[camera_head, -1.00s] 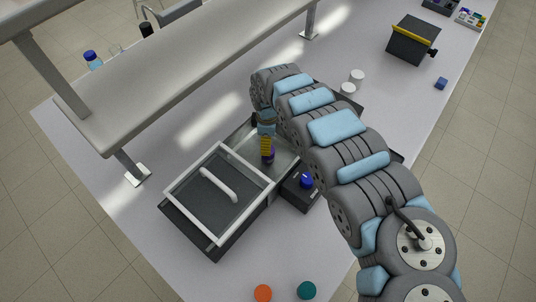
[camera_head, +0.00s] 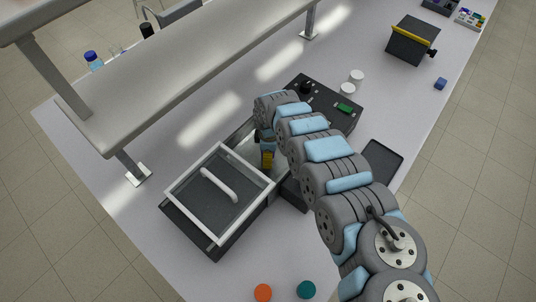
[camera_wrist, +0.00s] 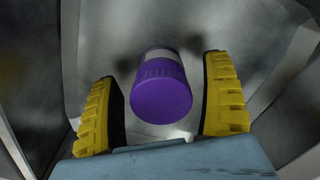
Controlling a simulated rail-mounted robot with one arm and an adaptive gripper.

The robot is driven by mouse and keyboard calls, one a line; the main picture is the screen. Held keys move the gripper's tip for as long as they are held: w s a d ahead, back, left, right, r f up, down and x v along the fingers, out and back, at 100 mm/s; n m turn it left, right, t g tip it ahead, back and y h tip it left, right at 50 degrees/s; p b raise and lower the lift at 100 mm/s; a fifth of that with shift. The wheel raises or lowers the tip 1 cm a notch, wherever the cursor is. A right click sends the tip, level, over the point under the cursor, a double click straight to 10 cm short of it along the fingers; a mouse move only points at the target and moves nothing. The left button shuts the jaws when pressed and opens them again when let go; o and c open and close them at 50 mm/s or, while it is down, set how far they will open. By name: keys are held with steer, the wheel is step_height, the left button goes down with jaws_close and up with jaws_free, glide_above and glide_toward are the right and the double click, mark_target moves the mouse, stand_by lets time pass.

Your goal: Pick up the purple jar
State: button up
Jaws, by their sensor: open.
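In the wrist view, the purple jar (camera_wrist: 161,91) has a purple lid and a pale band behind it. It is between the two yellow fingers of my gripper (camera_wrist: 163,108), with a gap on each side. My gripper is open. In the head view, my gripper (camera_head: 266,160) points down into the open part of a grey metal-walled bin, beside the framed lid with a white handle (camera_head: 219,185). The jar is hidden there behind my gripper and arm.
Metal walls (camera_wrist: 292,75) stand close around my gripper. A black box with a green part (camera_head: 345,108) and two white caps (camera_head: 348,89) lie beyond my arm. A dark tray (camera_head: 382,160) is to the right. Orange (camera_head: 263,292) and teal (camera_head: 306,290) caps lie at the front.

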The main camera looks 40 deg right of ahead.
steer(key=shift+f, duration=0.85)
steer(key=c, duration=1.4)
